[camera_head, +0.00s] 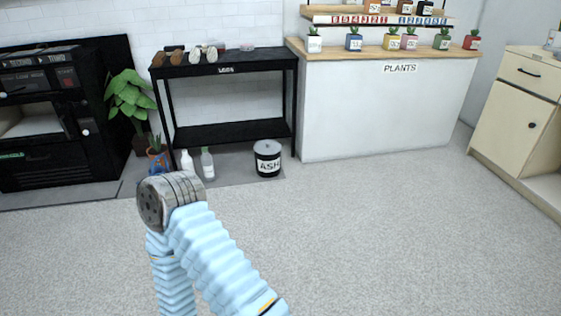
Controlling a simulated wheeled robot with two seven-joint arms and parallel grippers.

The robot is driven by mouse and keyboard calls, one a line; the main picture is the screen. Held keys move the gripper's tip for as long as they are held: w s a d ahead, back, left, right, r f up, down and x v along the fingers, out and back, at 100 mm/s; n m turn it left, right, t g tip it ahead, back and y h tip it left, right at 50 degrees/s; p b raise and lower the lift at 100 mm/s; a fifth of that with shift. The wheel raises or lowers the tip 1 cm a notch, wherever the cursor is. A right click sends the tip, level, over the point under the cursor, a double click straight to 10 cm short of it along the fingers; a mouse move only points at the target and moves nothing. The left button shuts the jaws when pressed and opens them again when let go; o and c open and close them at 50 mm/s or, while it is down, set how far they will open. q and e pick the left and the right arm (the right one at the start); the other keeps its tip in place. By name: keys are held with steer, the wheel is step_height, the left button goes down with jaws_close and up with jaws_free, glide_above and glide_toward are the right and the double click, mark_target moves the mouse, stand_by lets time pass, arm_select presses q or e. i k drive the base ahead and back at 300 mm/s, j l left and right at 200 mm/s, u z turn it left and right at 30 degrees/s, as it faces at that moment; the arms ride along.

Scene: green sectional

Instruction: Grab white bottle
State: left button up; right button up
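A white bottle (187,162) stands upright on the floor in front of the low black shelf, in the middle left of the head view. Its lower part is hidden behind a grey joint of my own arm. A clear or greyish bottle (207,163) stands just right of it. One of my arms, in a light blue ribbed sleeve, rises from the bottom of the view toward the bottles. Neither gripper shows, so I cannot see what they hold.
A black shelf (231,133) stands behind the bottles, with shoes on top. A can marked ASH (267,158) is to the right, potted plants (128,99) to the left. The speckled floor (390,230) at right is clear.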

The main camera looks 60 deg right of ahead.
mark_target(187, 160)
steer(key=i+j+z, duration=0.15)
steer(key=z, duration=0.3)
steer(key=j+z, duration=0.3)
steer(key=z, duration=0.15)
steer(key=i+j+z, duration=0.1)
steer(key=j+z, duration=0.5)
steer(key=z, duration=0.25)
steer(key=j, duration=0.35)
